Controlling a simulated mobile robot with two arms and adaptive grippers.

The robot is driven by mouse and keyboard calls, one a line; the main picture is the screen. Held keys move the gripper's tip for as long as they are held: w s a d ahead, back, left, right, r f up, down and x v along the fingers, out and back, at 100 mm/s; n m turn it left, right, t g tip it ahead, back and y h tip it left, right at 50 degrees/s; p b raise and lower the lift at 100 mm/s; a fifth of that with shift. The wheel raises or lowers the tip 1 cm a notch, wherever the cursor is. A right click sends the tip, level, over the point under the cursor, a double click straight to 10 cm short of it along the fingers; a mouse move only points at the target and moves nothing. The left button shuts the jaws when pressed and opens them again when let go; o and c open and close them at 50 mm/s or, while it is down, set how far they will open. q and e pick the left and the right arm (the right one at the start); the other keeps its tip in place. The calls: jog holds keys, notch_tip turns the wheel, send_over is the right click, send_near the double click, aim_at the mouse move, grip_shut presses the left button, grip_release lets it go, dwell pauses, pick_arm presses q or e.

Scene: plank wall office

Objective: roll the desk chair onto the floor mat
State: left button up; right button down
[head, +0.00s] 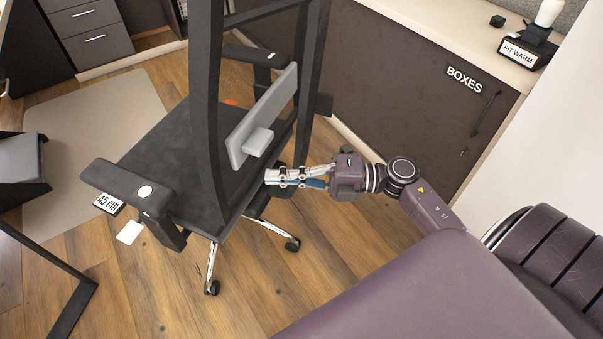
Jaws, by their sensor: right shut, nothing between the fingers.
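The black desk chair (165,145) stands on the wood floor in the head view, with its tall back frame nearest me. It has a grey lumbar pad (262,118), armrests and a chrome base with casters. The beige floor mat (75,115) lies at the left, behind and left of the chair; the chair hides part of it. My right gripper (270,176) is shut with nothing in it, its fingertips at the right side of the chair's back frame. I cannot tell whether they touch it. My left gripper is out of view.
A dark cabinet marked BOXES (440,90) runs along the right. Grey drawers (90,35) stand at the back left. Another grey seat (20,160) and a black frame (75,300) are at the left edge. Bare floor (270,285) lies in front of the chair.

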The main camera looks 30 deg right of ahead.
aim_at(242, 166)
jog(key=w, duration=0.1)
jog(key=w+a, duration=0.2)
jog(key=w, duration=0.1)
jog(key=shift+b, duration=0.35)
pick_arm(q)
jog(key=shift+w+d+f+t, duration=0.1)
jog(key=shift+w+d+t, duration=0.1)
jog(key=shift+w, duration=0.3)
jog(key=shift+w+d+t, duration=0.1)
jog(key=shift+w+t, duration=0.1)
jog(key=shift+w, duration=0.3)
pick_arm(e)
jog(key=shift+w, duration=0.35)
